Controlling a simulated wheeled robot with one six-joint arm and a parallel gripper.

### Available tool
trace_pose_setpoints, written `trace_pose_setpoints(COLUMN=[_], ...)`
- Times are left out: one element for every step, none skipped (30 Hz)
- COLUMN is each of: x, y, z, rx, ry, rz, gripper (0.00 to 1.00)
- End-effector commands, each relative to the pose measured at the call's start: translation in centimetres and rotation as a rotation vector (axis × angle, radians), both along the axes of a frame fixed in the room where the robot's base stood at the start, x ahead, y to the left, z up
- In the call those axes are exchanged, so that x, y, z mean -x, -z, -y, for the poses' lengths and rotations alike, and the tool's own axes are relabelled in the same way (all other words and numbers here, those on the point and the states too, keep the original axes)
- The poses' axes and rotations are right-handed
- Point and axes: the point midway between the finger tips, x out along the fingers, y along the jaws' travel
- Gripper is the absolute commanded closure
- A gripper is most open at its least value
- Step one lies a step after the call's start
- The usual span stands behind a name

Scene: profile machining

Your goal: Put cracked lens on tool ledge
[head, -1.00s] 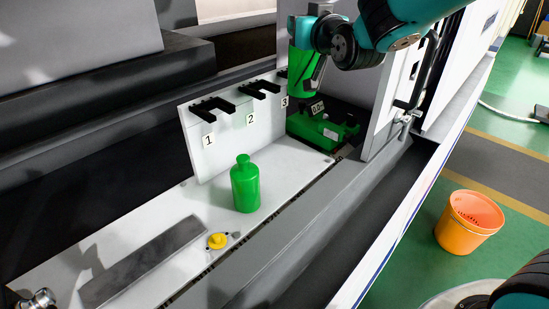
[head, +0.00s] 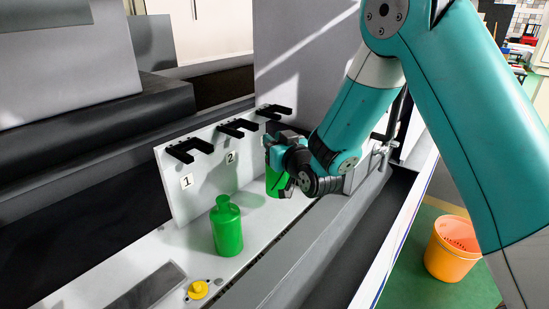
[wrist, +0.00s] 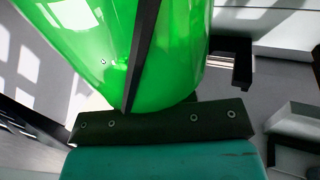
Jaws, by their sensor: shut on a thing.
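My gripper (head: 284,168) is shut on a green bottle-like object (head: 273,182), in front of the rack's right end. In the wrist view this smooth, glossy green object (wrist: 175,75) fills the upper middle, with a dark finger across it. Its far side and lower end are hidden. I cannot make out a cracked lens in either view. The white ledge (head: 262,222) runs along the machine below the rack; I cannot confirm that it is the tool ledge.
A second green bottle (head: 227,228) stands upright on the ledge, left of my gripper. A yellow part (head: 197,290) and a grey plate (head: 148,288) lie nearer. The white rack (head: 205,176) has black forked holders. An orange bucket (head: 453,250) stands on the floor at right.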

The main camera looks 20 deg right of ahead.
Motion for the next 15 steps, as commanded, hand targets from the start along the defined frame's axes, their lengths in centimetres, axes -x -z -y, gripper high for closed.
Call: trace_pose_setpoints(x=[0.0,0.0,0.0,0.0,0.0,0.0,0.0,0.0,0.0,0.0,0.0,-0.1,-0.1,-0.1,0.0], y=[0.6,0.7,1.1,1.5,2.0,2.7,3.4,3.9,4.5,4.8,5.0,5.1,5.1,5.1,5.0], z=[0.0,0.0,0.0,0.0,0.1,0.1,0.1,0.1,0.0,0.0,0.0,0.0,0.0,0.0,0.0], rx=[0.0,0.0,0.0,-0.001,0.0,-0.001,0.0,-0.001,0.0,0.0,-0.002,-0.001,0.0,0.0,0.0], ry=[0.001,0.001,0.001,0.001,0.001,0.002,0.002,0.001,0.001,0.001,0.001,0.001,0.001,0.001,0.001], rz=[0.002,0.003,0.002,0.002,0.0,-0.001,0.001,0.001,0.002,0.002,0.003,0.003,0.003,0.004,0.004], gripper=[1.0,1.0,1.0,1.0,1.0,1.0,1.0,1.0,1.0,1.0,1.0,1.0,1.0,1.0,1.0])
